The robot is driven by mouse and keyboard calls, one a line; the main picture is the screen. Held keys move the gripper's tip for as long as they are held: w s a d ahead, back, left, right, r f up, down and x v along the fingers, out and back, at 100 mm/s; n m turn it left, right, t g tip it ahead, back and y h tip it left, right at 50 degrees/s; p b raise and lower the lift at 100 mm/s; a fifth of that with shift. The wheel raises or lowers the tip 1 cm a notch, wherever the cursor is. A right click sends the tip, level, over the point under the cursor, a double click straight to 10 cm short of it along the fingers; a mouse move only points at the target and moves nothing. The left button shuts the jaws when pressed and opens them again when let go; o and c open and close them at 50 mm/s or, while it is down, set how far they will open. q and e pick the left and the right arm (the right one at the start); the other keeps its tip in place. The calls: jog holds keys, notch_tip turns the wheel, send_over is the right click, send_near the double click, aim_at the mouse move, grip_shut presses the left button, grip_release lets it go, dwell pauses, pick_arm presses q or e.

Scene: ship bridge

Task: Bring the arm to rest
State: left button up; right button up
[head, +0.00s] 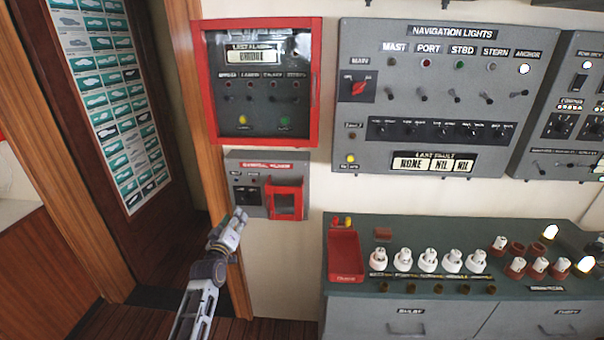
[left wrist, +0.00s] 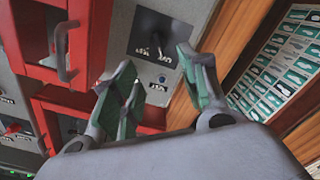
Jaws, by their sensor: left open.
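My left arm comes up from the bottom of the head view, and its left gripper (head: 238,217) is just in front of the lower left part of the small grey general alarm box (head: 243,168). In the left wrist view the left gripper (left wrist: 160,85) is open, with its green-padded fingers apart and nothing between them. Beyond the fingers is a dark switch plate (left wrist: 153,38) with a small lever. Whether a finger touches the box, I cannot tell. My right gripper is in neither view.
A red-framed alarm cabinet (head: 312,85) is above the box. The navigation lights panel (head: 440,130) is to the right. A grey-green cabinet (head: 345,300) with a red tray (head: 344,262) and several white bulb holders stands below it. A wooden door frame (head: 195,110) is at left.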

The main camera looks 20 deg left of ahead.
pick_arm(q)
jog(key=shift+m, duration=0.3)
jog(key=s+d+f+m+g+h, duration=0.1)
jog(key=d+f+m+g, duration=0.15)
jog(key=f, duration=0.95)
jog(key=s+d+f+m+g+h, duration=0.1)
jog(key=f+m+g, duration=0.15)
jog(key=f, duration=0.95)
jog(key=s+d+f+m+g, duration=0.1)
jog(key=s+d+f, duration=0.15)
jog(key=f, duration=0.45)
jog(key=s+d+f+m+g+h, duration=0.1)
jog(key=s+d+f, duration=0.1)
jog(key=s+f, duration=0.3)
jog(key=s+d+f+m+g, duration=0.1)
jog(key=s+d+f, duration=0.2)
jog(key=f, duration=0.5)
jog(key=s+d+f+m+g+h, duration=0.1)
jog(key=s+d+f+g, duration=0.15)
jog(key=s+f, duration=0.7)
jog(key=s+d+f+m+g, duration=0.1)
jog(key=s+d+f+g, duration=0.15)
jog(key=s+f, duration=0.65)
jog(key=s+d+f+g, duration=0.1)
jog(key=s, duration=1.1)
jog(key=s+d+f+m+g, duration=0.1)
jog(key=s+f+g, duration=0.1)
jog(key=s, duration=1.1)
jog(key=shift+s+m, duration=0.25)
jog(key=shift+m, duration=0.05)
